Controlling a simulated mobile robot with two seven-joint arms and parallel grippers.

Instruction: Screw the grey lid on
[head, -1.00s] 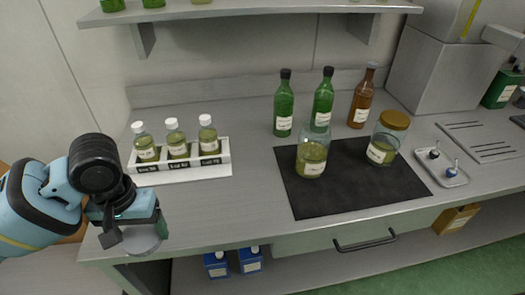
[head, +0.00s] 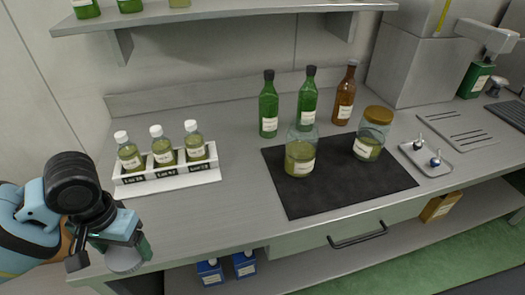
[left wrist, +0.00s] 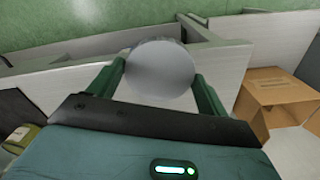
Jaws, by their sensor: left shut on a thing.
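The grey lid (head: 124,260) is a round, pale grey disc. My left gripper (head: 128,245) is shut on it, over the counter's front left edge. In the left wrist view the lid (left wrist: 160,72) sits between the two green fingers (left wrist: 160,85). An open glass jar (head: 300,158) with yellow-green contents and a white label stands upright on the black mat (head: 330,198), without a lid. The left gripper is well to the left of this jar and apart from it. My right gripper is not in view.
A jar with a golden lid (head: 372,132) stands on the mat's right part. Two green bottles and a brown bottle (head: 344,97) stand behind. A white rack (head: 200,178) holds three small bottles at left. A small tray (head: 428,160) lies at right. Counter between rack and mat is clear.

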